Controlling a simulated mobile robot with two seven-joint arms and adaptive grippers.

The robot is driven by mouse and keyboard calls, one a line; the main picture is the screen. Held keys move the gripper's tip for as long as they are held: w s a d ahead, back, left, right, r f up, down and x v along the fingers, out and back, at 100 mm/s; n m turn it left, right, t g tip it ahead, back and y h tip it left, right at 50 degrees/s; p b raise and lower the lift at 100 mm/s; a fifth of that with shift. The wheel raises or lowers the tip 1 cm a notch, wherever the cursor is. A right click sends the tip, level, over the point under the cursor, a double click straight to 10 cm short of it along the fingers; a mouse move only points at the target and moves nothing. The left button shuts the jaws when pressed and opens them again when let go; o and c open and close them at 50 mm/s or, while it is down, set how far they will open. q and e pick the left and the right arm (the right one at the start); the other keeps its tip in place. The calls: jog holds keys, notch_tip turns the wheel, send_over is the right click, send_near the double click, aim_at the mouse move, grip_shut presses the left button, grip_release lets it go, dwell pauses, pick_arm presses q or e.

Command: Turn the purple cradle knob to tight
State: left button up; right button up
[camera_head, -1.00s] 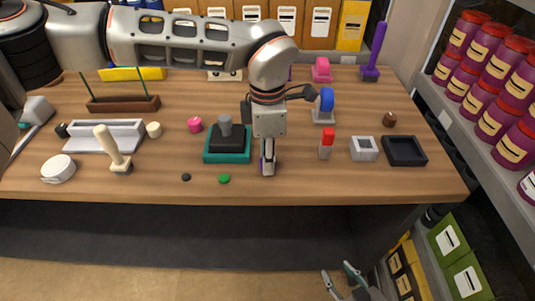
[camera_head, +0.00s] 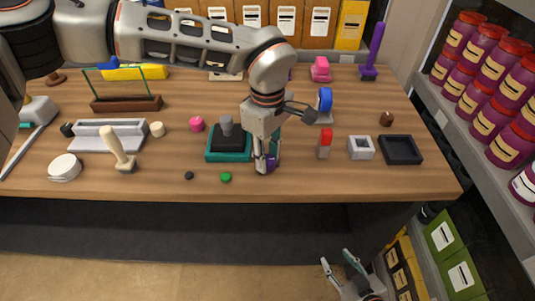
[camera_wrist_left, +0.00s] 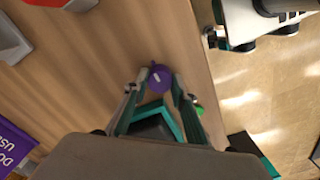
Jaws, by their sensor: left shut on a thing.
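The purple knob (camera_wrist_left: 158,77) is a round disc with a pale mark on its top, between my left fingertips in the left wrist view. In the head view a little of the purple knob (camera_head: 271,161) shows beside my left gripper (camera_head: 265,168), just right of the teal base. My left gripper is shut on the knob, one finger on each side. The teal base (camera_head: 215,158) carries a black block (camera_head: 227,142) with a grey post. My right gripper (camera_head: 337,261) is low in front of the table, empty, with its fingers apart.
A green disc (camera_head: 225,177) and a small black disc (camera_head: 189,175) lie near the front edge. A red-topped block (camera_head: 325,146), a grey square holder (camera_head: 361,147) and a black tray (camera_head: 401,149) stand to the right. A wooden-handled tool (camera_head: 117,147) stands to the left.

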aim_at(268, 159)
pick_arm(q)
jog(key=shift+r+m, duration=0.1)
jog(key=shift+m, duration=0.2)
jog(key=o, duration=1.1)
jog(key=shift+c, duration=0.2)
notch_tip(268, 159, up, 12)
jog(key=shift+f, duration=0.1)
